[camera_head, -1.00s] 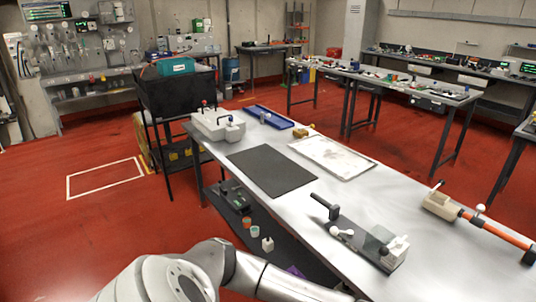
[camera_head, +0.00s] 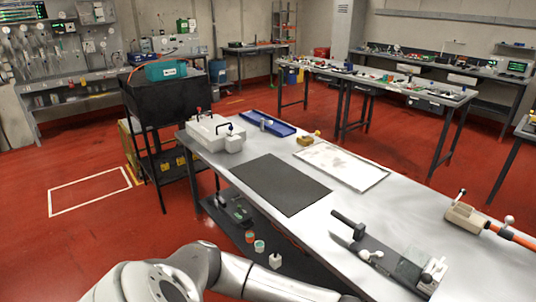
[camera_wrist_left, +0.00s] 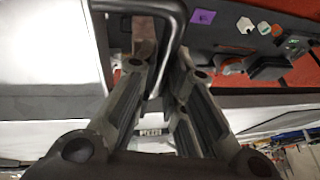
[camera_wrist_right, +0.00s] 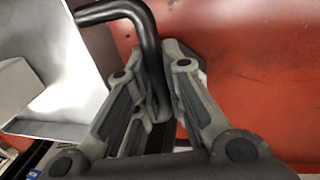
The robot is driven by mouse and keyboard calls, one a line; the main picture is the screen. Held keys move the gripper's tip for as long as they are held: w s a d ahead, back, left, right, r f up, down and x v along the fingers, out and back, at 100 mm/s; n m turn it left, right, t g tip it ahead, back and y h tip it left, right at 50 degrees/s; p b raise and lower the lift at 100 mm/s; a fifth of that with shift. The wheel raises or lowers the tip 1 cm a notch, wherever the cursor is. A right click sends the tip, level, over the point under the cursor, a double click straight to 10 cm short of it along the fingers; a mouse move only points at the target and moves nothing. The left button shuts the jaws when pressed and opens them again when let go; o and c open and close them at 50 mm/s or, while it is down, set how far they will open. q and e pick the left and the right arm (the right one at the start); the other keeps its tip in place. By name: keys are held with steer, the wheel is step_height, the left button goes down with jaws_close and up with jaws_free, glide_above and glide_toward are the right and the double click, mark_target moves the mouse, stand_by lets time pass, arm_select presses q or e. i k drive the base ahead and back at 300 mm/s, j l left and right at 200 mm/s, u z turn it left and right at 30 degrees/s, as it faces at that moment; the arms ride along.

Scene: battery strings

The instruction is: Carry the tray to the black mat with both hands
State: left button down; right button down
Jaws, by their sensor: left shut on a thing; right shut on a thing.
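The black mat (camera_head: 281,184) lies flat and bare on the near part of the metal table. In the left wrist view my left gripper (camera_wrist_left: 162,62) is shut on a dark bent handle (camera_wrist_left: 181,35). In the right wrist view my right gripper (camera_wrist_right: 160,75) is shut on a black bent handle (camera_wrist_right: 146,35). Pale grey surfaces beside the handles look like the tray, in the left wrist view (camera_wrist_left: 48,45) and the right wrist view (camera_wrist_right: 55,45). The tray and both grippers are outside the head view, so their gap to the mat cannot be told.
Left of the mat on the table (camera_head: 345,200) stands a white box (camera_head: 208,134). Behind lie a blue bin (camera_head: 270,126) and a framed pale panel (camera_head: 340,166). A clamp fixture (camera_head: 385,255) sits to the right. A black cart (camera_head: 168,98) stands left of the table.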

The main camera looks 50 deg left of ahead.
mark_target(277, 179)
steer(key=k+j, duration=0.1)
steer(key=j, duration=1.5)
steer(key=k+j, duration=0.15)
steer(key=j, duration=0.7)
steer(key=k+j, duration=0.1)
steer(key=j, duration=0.7)
steer(key=i+j, duration=0.5)
steer(key=i, duration=0.15)
steer(key=i+j, duration=0.5)
steer(key=i, duration=0.15)
